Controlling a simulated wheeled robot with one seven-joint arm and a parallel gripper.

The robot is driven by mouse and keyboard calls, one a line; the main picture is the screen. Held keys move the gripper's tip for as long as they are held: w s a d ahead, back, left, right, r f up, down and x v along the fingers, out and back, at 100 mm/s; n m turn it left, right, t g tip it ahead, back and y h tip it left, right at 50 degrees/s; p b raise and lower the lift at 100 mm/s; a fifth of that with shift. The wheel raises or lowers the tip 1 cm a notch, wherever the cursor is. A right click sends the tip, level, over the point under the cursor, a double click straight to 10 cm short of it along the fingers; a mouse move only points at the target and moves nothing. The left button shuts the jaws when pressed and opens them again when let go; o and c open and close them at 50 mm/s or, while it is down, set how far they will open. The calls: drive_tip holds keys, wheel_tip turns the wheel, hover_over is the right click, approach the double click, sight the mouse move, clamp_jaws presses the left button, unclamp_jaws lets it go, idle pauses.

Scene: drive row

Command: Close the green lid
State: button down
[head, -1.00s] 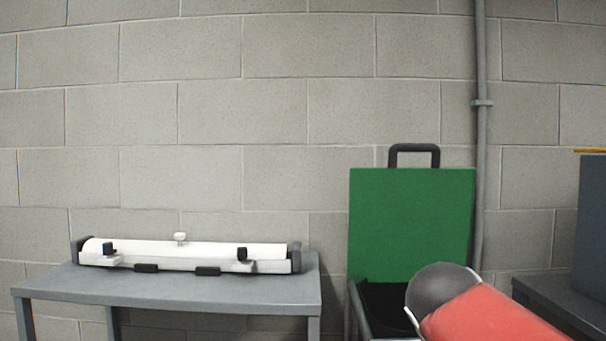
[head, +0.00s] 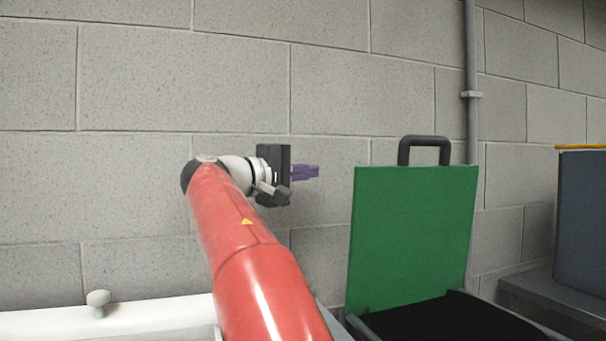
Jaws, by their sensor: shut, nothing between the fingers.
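The green lid (head: 412,235) stands open and upright, with a black handle (head: 424,141) on its top edge. It belongs to a box (head: 440,318) whose dark inside shows below the lid. My gripper (head: 317,172) is shut and empty, its purple fingers pointing right. In the picture it is left of the lid, near the height of the lid's top edge, and apart from it. My red arm reaches up from the bottom of the view.
A white object with a round knob (head: 98,298) lies at the lower left, partly cut off and hidden by my arm. A grey box (head: 582,220) stands on a grey surface at the right. A pipe (head: 471,95) runs up the block wall behind.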

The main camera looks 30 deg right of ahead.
sight(339, 169)
drive_tip(key=d, duration=0.5)
drive_tip(key=d+p, duration=0.1)
drive_tip(key=d, duration=0.2)
drive_tip(key=shift+w+d+r, duration=0.15)
drive_tip(key=shift+w+d, duration=0.1)
drive_tip(key=shift+d, duration=0.1)
drive_tip(key=shift+s+a+f+b, duration=0.15)
drive_tip(key=shift+s+a+b, duration=0.15)
drive_tip(key=shift+s, duration=0.6)
drive_tip(key=shift+s+a+f+b, duration=0.15)
drive_tip(key=shift+s+a, duration=0.2)
drive_tip(key=shift+s, duration=0.55)
